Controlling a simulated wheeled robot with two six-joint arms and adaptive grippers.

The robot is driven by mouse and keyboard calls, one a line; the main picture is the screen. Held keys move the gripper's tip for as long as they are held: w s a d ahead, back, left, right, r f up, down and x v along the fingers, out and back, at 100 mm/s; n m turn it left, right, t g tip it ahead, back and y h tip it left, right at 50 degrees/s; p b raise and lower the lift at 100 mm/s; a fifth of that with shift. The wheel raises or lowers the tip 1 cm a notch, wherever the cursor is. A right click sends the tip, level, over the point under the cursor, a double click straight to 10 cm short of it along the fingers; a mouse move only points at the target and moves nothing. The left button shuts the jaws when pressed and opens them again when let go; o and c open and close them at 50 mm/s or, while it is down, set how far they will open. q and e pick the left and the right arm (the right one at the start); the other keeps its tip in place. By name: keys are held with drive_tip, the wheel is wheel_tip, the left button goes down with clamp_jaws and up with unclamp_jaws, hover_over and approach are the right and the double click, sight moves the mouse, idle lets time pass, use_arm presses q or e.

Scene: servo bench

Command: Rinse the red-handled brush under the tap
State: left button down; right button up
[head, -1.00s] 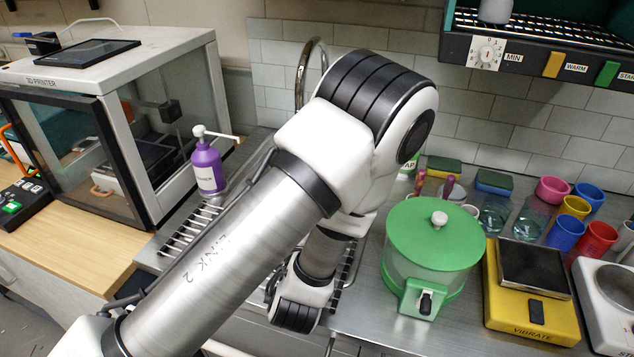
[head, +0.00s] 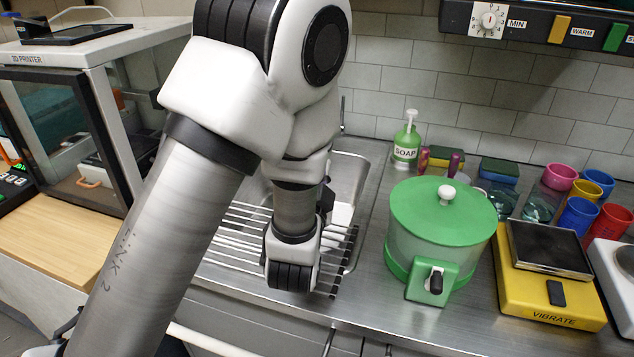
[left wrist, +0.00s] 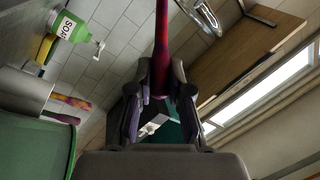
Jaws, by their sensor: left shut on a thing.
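In the left wrist view my left gripper (left wrist: 160,95) is shut on the dark red handle of the brush (left wrist: 162,45). The handle extends away from the fingers to the top edge of that view; the bristle end cannot be made out. In the head view my left arm hides the gripper and the brush. The sink basin (head: 353,170) shows behind and right of my arm. The tap is mostly hidden by my arm; a thin upright metal piece (head: 342,112) by the wall may be part of it. My right gripper is in neither view.
A green soap bottle (head: 406,140) stands behind the green-lidded pot (head: 440,225). A yellow vibrate plate (head: 550,290) and several cups stand further right. The 3D printer (head: 100,120) is at the left.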

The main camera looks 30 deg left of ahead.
use_arm(q)
drive_tip(key=shift+f+b, duration=0.25)
drive_tip(key=shift+b, duration=0.7)
drive_tip(key=shift+w+a+r, duration=0.1)
drive_tip(key=w+a+f, duration=0.1)
drive_tip(key=w+a, duration=0.3)
drive_tip(key=w, duration=0.3)
drive_tip(key=shift+w+a+f, duration=0.25)
drive_tip(key=shift+a+f, duration=0.05)
drive_tip(key=shift+a, duration=0.1)
drive_tip(key=shift+w+d, duration=0.3)
drive_tip(key=shift+d, duration=0.25)
